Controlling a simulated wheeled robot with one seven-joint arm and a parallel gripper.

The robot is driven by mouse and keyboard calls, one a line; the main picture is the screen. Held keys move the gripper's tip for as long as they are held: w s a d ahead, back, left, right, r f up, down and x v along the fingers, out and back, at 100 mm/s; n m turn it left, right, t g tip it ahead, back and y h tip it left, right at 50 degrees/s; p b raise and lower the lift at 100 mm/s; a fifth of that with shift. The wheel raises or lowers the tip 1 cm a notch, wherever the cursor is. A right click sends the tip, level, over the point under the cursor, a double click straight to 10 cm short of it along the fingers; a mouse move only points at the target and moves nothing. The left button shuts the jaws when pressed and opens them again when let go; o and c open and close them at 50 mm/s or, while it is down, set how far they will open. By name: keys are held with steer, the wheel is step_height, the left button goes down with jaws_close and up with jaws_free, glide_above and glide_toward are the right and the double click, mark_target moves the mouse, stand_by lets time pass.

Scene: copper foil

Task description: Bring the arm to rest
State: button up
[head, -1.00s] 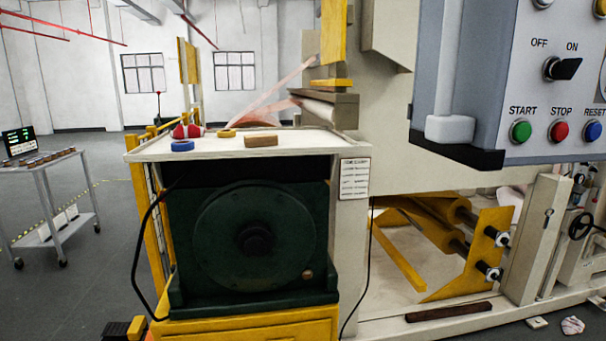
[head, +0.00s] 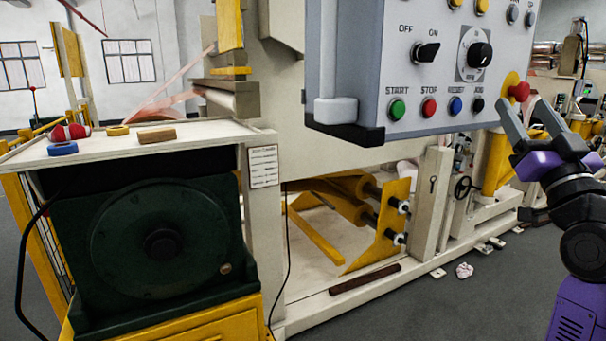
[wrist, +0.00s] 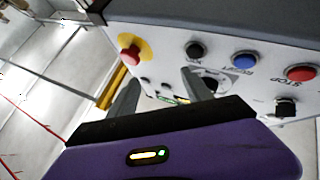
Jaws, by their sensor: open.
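My gripper (head: 526,124) is at the right of the head view, on my purple and black arm. Its two grey fingers are apart with nothing between them. It is just right of the grey control panel (head: 352,60), near the red emergency knob (head: 519,91) on its yellow base. In the wrist view the fingers (wrist: 160,95) point toward the panel face. The red knob also shows there (wrist: 130,56), beside the left finger. I cannot tell whether a finger touches the panel.
The panel has a green start button (head: 397,109), a red stop button (head: 429,108) and a black on-off switch (head: 427,52). A bench top (head: 100,148) with tape rolls and a block stands at left. Open floor (head: 500,300) lies below my arm.

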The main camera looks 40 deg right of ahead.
steer(key=w+a+f+y, duration=0.2)
steer(key=a+f, duration=0.8)
steer(key=f, duration=0.4)
steer(key=w+a+f+y, duration=0.3)
steer(key=a+f, duration=0.8)
steer(key=f, duration=0.3)
steer(key=s+a+f+n+g+y, duration=0.1)
steer(key=s+a+f+n+y, duration=0.3)
steer(key=a, duration=0.7)
steer(key=s+a+f+n+g+y, duration=0.2)
steer(key=s+a+f+n+y, duration=0.2)
steer(key=s+a+f+y, duration=0.4)
steer(key=s+a+f, duration=0.4)
steer(key=shift+s+f+g, duration=0.25)
steer(key=shift+s+g, duration=0.05)
steer(key=shift+s, duration=0.05)
steer(key=shift+a, duration=0.1)
steer(key=shift+c, duration=0.2)
